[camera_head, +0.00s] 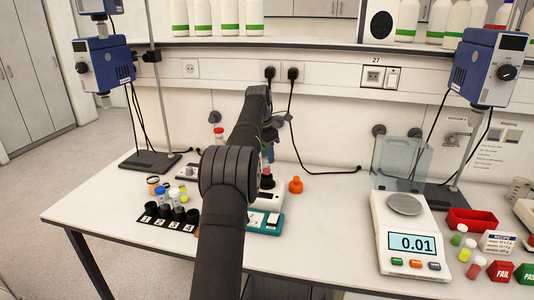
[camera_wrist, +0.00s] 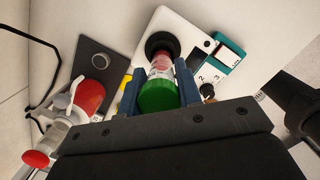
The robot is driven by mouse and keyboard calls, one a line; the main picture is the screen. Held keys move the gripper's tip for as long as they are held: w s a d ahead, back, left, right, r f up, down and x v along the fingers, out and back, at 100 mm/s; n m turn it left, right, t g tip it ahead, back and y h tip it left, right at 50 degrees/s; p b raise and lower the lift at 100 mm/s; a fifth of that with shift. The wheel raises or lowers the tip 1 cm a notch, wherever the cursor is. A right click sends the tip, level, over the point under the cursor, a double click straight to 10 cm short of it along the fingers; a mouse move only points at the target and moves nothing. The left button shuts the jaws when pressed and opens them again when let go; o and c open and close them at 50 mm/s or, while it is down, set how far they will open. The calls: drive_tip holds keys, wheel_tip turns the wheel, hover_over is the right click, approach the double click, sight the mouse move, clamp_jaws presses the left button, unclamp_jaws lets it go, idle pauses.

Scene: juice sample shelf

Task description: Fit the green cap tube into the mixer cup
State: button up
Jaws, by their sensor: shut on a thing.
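The green cap tube (camera_wrist: 158,97) has clear walls, a label and pinkish-red contents. My gripper (camera_wrist: 158,92) is shut on it, one blue finger on each side near the cap. The black mixer cup (camera_wrist: 162,43) lies straight beyond the tube's lower end in the wrist view; whether the tip is inside it or just above cannot be told. My arm hides much of the mixer there, and the green cap is not clear.
A black numbered rack (camera_head: 168,216) with tubes stands left of my arm. An orange flask-like piece (camera_head: 295,185) is close to the mixer's right. A red and white bottle (camera_wrist: 88,97) is near my gripper. A scale (camera_head: 410,235) stands right; the table between is clear.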

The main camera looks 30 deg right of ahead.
sight(267, 161)
drive_tip(key=shift+f, duration=1.9)
idle(0.4)
drive_tip(key=o, duration=1.1)
drive_tip(key=shift+r, duration=0.15)
drive_tip(key=r, duration=0.4)
drive_tip(key=a+r, duration=0.1)
drive_tip(key=r, duration=0.6)
drive_tip(key=shift+a+r, duration=0.3)
drive_tip(key=shift+a, duration=0.1)
drive_tip(key=f, duration=0.4)
drive_tip(key=d+f, duration=0.1)
drive_tip(key=f, duration=0.7)
drive_tip(key=shift+d, duration=0.4)
drive_tip(key=shift+r, duration=0.4)
